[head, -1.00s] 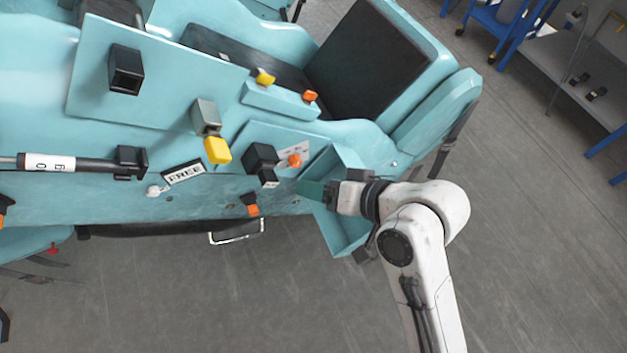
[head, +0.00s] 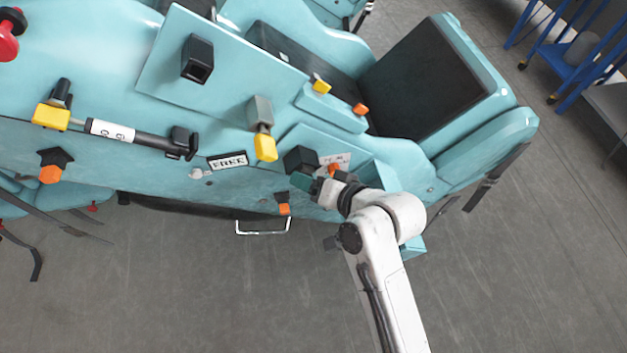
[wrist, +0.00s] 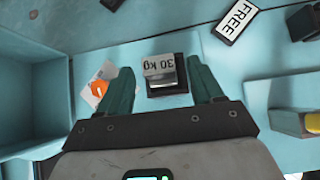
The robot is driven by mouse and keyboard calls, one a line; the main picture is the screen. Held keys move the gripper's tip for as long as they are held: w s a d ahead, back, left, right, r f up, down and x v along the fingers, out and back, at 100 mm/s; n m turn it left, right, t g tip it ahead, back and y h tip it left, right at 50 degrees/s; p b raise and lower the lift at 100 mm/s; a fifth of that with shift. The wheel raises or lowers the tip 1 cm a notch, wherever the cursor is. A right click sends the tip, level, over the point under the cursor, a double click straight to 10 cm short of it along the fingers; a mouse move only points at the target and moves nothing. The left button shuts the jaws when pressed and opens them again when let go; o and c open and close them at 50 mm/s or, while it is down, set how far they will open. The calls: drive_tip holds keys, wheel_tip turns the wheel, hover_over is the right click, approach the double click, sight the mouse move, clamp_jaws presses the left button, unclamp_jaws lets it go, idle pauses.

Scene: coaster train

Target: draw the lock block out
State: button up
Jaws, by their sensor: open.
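A grey block marked "30 kg" (wrist: 160,66) sits in a black square socket (wrist: 168,89) on the teal car side; I take it to be the lock block. In the head view the black socket (head: 299,158) shows just above my gripper (head: 306,183), which hides the block. In the wrist view my gripper (wrist: 160,75) is open, with one dark green finger on each side of the block. Gaps show between the fingers and the block. I cannot tell how deep the fingertips reach.
An orange knob on a white card (wrist: 98,88) is close beside the left finger. An open teal bin (wrist: 28,78) lies further left. A FREE plate (head: 227,161), a yellow-ended grey block (head: 264,142) and a black bar with a white label (head: 112,131) are on the car side.

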clamp_jaws()
idle(1.1)
drive_tip(key=shift+s, duration=0.15)
drive_tip(key=shift+s+d+p, duration=0.3)
drive_tip(key=shift+s+p, duration=0.2)
drive_tip(key=shift+s, duration=0.45)
drive_tip(key=shift+s+d+p, duration=0.25)
drive_tip(key=shift+s+p, duration=0.3)
drive_tip(key=shift+s, duration=0.35)
drive_tip(key=shift+s+d+p, duration=0.3)
drive_tip(key=shift+s+p, duration=0.2)
drive_tip(key=shift+s, duration=0.45)
drive_tip(key=shift+s, duration=0.1)
drive_tip(key=shift+s+d+p, duration=0.25)
drive_tip(key=shift+s+p, duration=0.05)
drive_tip(key=shift+s, duration=0.65)
drive_tip(key=shift+s+d+p, duration=0.3)
drive_tip(key=shift+s, duration=0.6)
drive_tip(key=shift+s+d+p, duration=0.25)
drive_tip(key=shift+s+p, duration=0.05)
drive_tip(key=shift+s, duration=0.65)
